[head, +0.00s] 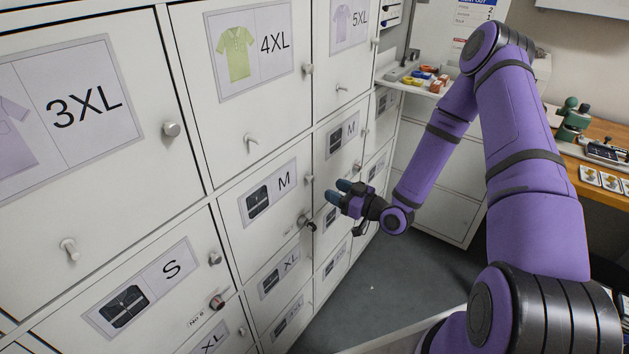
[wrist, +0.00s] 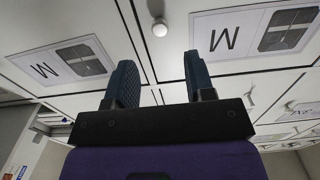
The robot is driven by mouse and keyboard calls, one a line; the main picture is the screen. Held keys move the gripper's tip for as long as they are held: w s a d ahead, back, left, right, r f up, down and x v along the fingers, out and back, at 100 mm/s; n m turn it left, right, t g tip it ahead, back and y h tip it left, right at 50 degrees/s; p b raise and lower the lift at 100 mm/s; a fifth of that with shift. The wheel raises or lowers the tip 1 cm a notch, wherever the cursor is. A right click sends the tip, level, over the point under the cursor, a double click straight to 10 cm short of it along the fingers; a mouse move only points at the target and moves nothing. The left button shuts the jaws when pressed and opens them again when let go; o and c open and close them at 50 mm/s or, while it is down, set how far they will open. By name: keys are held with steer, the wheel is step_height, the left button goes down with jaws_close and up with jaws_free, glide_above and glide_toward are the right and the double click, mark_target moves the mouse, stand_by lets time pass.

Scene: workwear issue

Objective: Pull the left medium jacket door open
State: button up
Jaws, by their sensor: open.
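The left medium jacket door (head: 262,222) is white, with an M and a dark jacket on its label, and looks shut. Its label is upside down at the right of the wrist view (wrist: 252,33). Its round knob (head: 308,180) is near its upper right edge and also shows in the wrist view (wrist: 160,27). My gripper (head: 335,191) is open and empty in front of the doors. In the wrist view its two dark fingers (wrist: 158,72) are spread, with the knob beyond their tips, sideways between them and apart from them.
A second M jacket door (head: 342,136) is to the right, with its own knob (head: 357,165). A dark fitting (head: 306,222) sticks out below the left M knob. Shirt doors are above, S and XL jacket doors around. Grey floor (head: 380,280) is clear; a wooden desk (head: 592,185) is at right.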

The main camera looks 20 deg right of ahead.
mark_target(313, 180)
steer(key=x, duration=0.8)
steer(key=shift+w+a, duration=0.1)
steer(key=shift+c, duration=0.2)
jaws_close()
